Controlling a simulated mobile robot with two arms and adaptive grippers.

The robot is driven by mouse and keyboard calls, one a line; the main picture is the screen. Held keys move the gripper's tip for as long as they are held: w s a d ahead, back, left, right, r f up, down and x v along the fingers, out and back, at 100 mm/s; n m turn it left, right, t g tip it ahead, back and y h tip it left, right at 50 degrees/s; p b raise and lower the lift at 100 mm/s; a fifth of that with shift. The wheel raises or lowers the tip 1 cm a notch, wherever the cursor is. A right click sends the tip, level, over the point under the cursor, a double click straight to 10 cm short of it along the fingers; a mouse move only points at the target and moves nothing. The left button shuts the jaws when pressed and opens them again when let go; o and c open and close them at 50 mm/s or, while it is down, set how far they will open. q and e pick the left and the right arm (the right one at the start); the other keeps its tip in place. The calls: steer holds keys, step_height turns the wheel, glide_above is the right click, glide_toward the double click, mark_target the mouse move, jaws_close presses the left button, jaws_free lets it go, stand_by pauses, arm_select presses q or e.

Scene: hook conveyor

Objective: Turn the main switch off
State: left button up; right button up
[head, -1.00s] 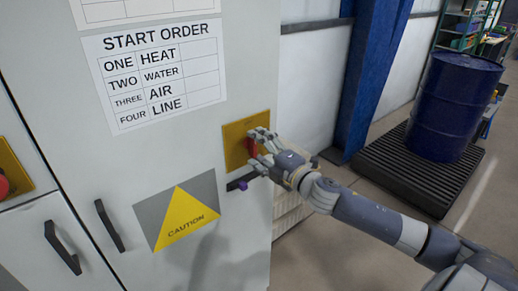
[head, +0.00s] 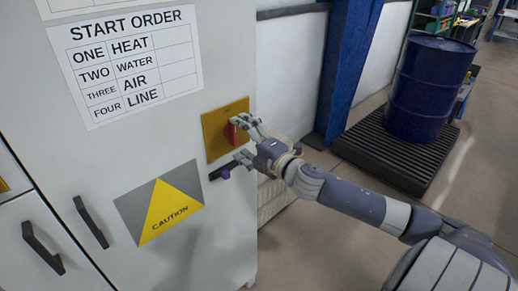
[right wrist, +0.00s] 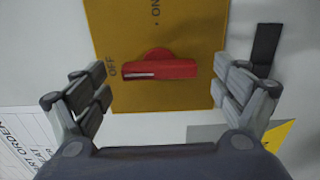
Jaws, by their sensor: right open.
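The main switch is a red handle (head: 231,133) on a yellow plate (head: 214,125) on the cabinet door. In the right wrist view the red handle (right wrist: 160,69) lies along the line to the word OFF, and the end with the white mark points at OFF. The word ON stands on another side of the plate. My right gripper (head: 240,140) is in front of the plate. In the right wrist view my right gripper (right wrist: 162,84) is open, one finger beyond each end of the handle, with gaps. My left gripper is not in view.
A caution sign (head: 160,205) and a start order sheet (head: 125,65) are on the cabinet. Black door handles (head: 90,222) stick out at lower left. A blue drum (head: 430,90) stands on a black pallet at right.

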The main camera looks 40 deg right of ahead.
steer(key=s, duration=1.1)
steer(key=shift+d, duration=0.45)
